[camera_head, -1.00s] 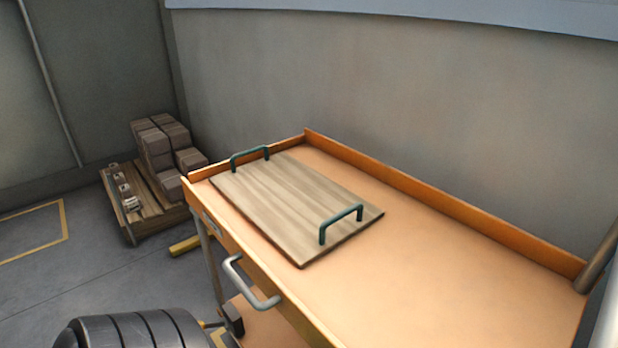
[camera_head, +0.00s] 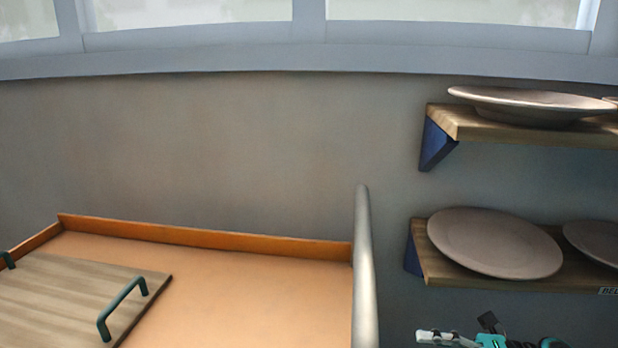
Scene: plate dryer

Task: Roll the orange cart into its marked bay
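The orange cart (camera_head: 250,275) fills the lower left of the head view, its raised back edge close to the grey wall. A wooden board (camera_head: 60,285) with dark green handles lies on the left part of its top; the board is cut off by the left picture edge. A thick grey upright bar (camera_head: 364,270) stands at the cart's right end. The cart's wheels, the floor and any marked bay are out of view.
Two wooden wall shelves on blue brackets stick out at right. The upper shelf (camera_head: 480,126) holds a plate (camera_head: 530,100); the lower shelf (camera_head: 450,268) holds a plate (camera_head: 495,243) and part of another.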

